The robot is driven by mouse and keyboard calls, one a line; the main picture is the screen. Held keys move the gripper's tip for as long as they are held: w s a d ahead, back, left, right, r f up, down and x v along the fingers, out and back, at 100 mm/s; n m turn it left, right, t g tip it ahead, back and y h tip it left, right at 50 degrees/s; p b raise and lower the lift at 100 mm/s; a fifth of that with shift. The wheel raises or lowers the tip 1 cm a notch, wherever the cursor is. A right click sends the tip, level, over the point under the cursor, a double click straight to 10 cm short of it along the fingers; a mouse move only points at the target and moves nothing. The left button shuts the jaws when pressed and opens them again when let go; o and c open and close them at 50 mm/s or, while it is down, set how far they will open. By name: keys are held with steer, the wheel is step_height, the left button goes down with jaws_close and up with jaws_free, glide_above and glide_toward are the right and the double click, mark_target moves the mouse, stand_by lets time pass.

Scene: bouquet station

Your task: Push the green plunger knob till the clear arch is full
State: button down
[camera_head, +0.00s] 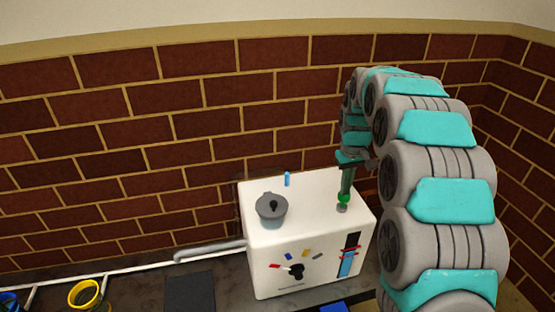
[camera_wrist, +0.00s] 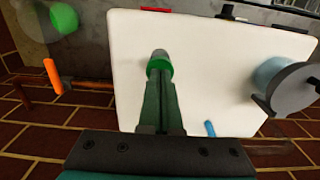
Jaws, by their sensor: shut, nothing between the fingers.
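The green plunger knob (camera_head: 343,198) stands on a short grey stem at the right of the white machine's top (camera_head: 310,200). It also shows in the wrist view (camera_wrist: 159,66), at the ends of my fingers. My gripper (camera_head: 346,190) is shut and empty, pointing down at the knob. Its tips (camera_wrist: 158,80) seem to meet the knob; I cannot tell how hard they press. A gauge (camera_head: 348,262) on the machine's front has a blue bar on a black strip, with red marks. I cannot make out a clear arch.
A grey lidded pot (camera_head: 272,208) and a small blue peg (camera_head: 287,179) are on the machine's top. A black dial (camera_head: 296,271) with coloured marks is on its front. A grey pipe (camera_head: 210,251) leaves its left side. A yellow ring-shaped container (camera_head: 83,293) stands at lower left.

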steer(key=shift+f, duration=0.9)
steer(key=shift+r, duration=0.1)
steer(key=shift+w+r+p, duration=0.1)
steer(key=shift+r+p, duration=0.65)
steer(key=shift+r, duration=1.5)
steer(key=shift+f, duration=0.15)
